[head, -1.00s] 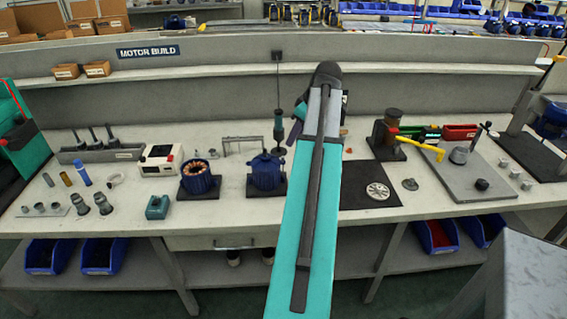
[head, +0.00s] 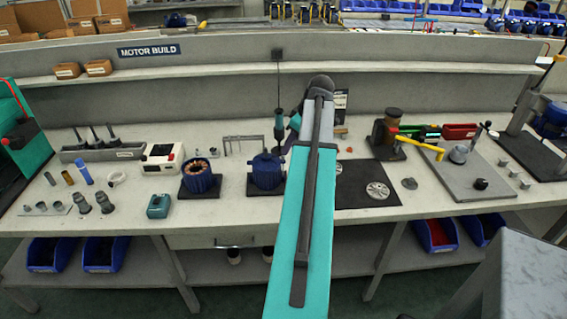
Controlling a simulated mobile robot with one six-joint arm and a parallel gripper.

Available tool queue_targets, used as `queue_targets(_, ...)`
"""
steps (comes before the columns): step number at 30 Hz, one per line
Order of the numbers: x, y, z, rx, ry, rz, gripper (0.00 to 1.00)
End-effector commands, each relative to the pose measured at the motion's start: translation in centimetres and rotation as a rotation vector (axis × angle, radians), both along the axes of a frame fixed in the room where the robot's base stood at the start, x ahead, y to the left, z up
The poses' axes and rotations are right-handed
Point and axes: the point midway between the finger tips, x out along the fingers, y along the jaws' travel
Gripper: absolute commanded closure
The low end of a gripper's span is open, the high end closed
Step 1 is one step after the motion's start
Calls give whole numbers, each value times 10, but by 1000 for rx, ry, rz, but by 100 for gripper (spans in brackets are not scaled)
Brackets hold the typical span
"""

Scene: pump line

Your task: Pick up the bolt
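No thing in the head view can be told for certain as the bolt; it may be hidden behind my arm or too small to make out. My arm rises through the middle of the picture and covers part of the bench. A dark wrist part of mine shows just left of the arm, above the bench. My gripper's fingertips are hidden behind the arm, so neither their opening nor anything between them shows.
The bench (head: 225,219) holds a blue motor (head: 267,171), a wound stator (head: 198,177), a white box (head: 161,159) and several fittings at left. A black mat (head: 350,194) with a metal disc (head: 377,190) and a grey plate (head: 478,183) lie at right. A shelf (head: 200,74) runs behind.

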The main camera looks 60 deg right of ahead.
Motion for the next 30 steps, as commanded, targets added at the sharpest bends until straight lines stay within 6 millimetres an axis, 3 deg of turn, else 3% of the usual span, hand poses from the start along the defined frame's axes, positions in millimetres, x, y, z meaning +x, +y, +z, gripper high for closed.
queue_targets(18, 18, 2, -42, 0, 1, 0, 67)
queue_targets(30, 18, 1, -44, 0, 0, -1, 67)
